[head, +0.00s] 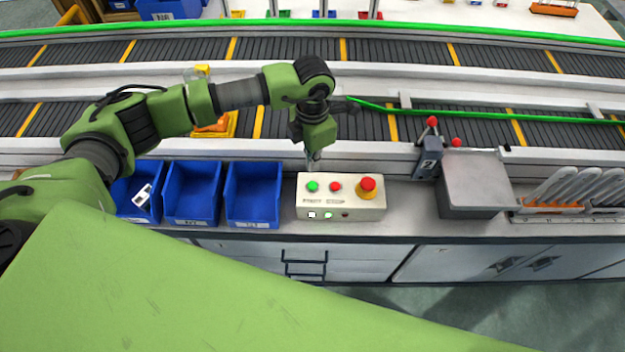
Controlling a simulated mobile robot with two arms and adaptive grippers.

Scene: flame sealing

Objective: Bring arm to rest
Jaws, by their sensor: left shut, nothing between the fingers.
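My left arm comes in from the left and reaches over the bench. It is green with dark joints. My left gripper (312,157) points down just behind the back edge of the control box. It is shut and empty. The control box (345,205) is cream-coloured, with green and red push buttons and a larger red knob on a yellow base. I cannot tell whether the fingertips touch the box. My right gripper is not in view.
Three blue bins (253,192) stand left of the control box; the leftmost holds a small white item. A grey lidded box (476,182) and a post with a red knob (430,155) stand to the right. Conveyors (400,52) run behind. A rack (570,190) is at far right.

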